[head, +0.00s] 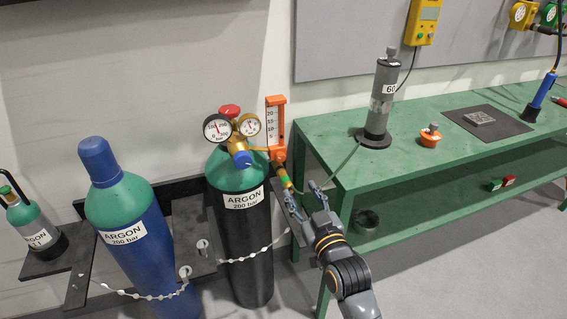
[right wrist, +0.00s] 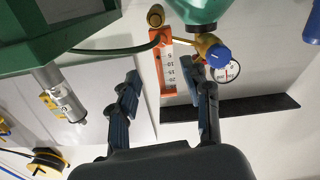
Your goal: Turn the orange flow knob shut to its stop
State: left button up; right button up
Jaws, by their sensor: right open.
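The orange flowmeter (head: 275,122) with its white scale stands upright to the right of the regulator on the black argon cylinder. Its orange lower end (head: 278,154), where the flow knob seems to be, is small; I cannot tell the knob's turn position. In the right wrist view the flowmeter (right wrist: 166,72) appears upside down, with its orange end (right wrist: 160,37) beyond the fingertips. My right gripper (head: 304,191) is open and empty, below and right of the flowmeter in the head view. Its two fingers (right wrist: 165,78) are spread, with a gap to the orange end. My left gripper is not in view.
The regulator's gauges (head: 217,128) and blue knob (head: 242,159) sit just left of the flowmeter. A green hose (head: 349,160) runs toward the green bench (head: 440,167). A blue argon cylinder (head: 140,235) and a white chain (head: 262,252) stand left and low.

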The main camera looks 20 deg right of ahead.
aim_at(281, 159)
jog(key=w, duration=1.4)
jog(key=shift+a, duration=0.35)
jog(key=shift+s, duration=0.1)
grip_shut()
